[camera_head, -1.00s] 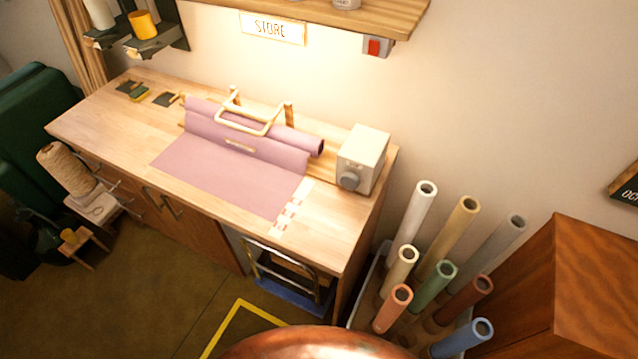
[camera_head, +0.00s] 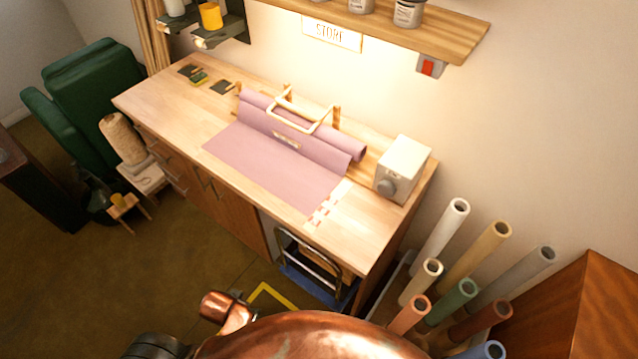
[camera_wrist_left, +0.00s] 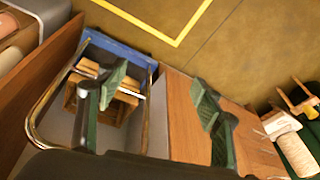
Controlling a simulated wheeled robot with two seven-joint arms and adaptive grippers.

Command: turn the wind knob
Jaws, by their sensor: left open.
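The wind knob (camera_head: 386,187) is a round grey knob on the front of a white box (camera_head: 407,163). The box stands at the right end of the wooden bench (camera_head: 225,110). The knob is unobstructed in the head view and does not show in the left wrist view. My left gripper (camera_wrist_left: 160,100) shows as two green fingers spread wide apart and empty. Behind them are the bench's lower front and an open bay. My left gripper's fingers do not show in the head view, where only copper parts of me show at the bottom. My right gripper is out of view.
A mauve sheet (camera_head: 265,168) and roll lie on the bench, with a pale wooden handle frame (camera_head: 300,118) above. Several coloured tubes (camera_head: 445,235) stand upright right of the bench. A wooden shelf (camera_head: 450,38) overhangs behind. A metal-framed bay (camera_head: 310,265) opens below.

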